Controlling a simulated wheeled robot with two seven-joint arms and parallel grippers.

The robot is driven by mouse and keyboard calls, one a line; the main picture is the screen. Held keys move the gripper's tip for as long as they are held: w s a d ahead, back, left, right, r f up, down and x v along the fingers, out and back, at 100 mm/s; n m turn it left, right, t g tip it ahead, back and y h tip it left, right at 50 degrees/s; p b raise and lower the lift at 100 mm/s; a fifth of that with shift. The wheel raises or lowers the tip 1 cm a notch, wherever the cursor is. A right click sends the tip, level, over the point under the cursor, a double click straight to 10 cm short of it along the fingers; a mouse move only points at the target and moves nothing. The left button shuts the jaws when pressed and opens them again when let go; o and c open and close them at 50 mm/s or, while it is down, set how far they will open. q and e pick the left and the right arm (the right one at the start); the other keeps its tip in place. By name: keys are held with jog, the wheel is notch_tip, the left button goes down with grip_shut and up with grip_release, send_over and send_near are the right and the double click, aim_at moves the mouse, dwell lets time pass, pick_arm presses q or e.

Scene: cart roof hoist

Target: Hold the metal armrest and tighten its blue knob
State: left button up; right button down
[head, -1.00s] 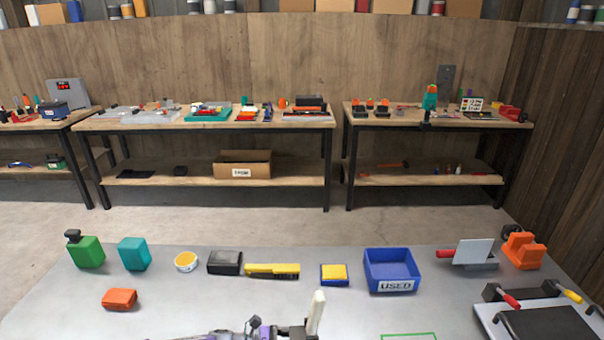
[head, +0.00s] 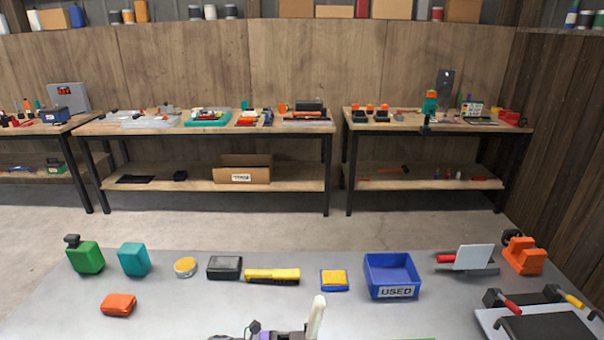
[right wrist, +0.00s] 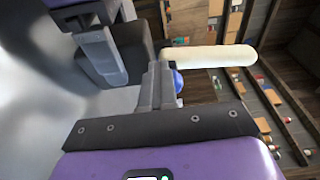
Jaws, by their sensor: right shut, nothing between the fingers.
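A cream rounded bar (right wrist: 208,56), apparently the armrest's pad, crosses the right wrist view just beyond my fingertips; its upright end (head: 316,318) shows at the bottom of the head view. A blue knob (right wrist: 178,80) is partly hidden behind the tips of my right gripper (right wrist: 160,80), whose grey fingers are together and empty. I cannot tell whether they touch the knob. My left gripper (right wrist: 102,58) is partly visible at the upper left of the wrist view, beside a dark block; its grip is unclear. The armrest's metal part is mostly hidden.
The grey table holds a blue USED bin (head: 392,276), a yellow-and-black brush (head: 272,275), a black box (head: 225,268), an orange block (head: 118,304) and a white-plated tool (head: 472,258). A tray with handles (head: 540,322) is at right. Workbenches stand behind, across open floor.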

pick_arm(q)
jog(key=shift+a, duration=0.15)
pick_arm(e)
jog(key=shift+d+r, duration=0.25)
jog(key=shift+r, duration=0.5)
pick_arm(q)
jog(key=shift+f, duration=0.1)
pick_arm(e)
jog(key=shift+d+r, duration=0.1)
jog(key=shift+r, duration=0.15)
jog(key=s, duration=0.6)
jog(key=shift+a, duration=0.35)
jog(key=shift+r, duration=0.1)
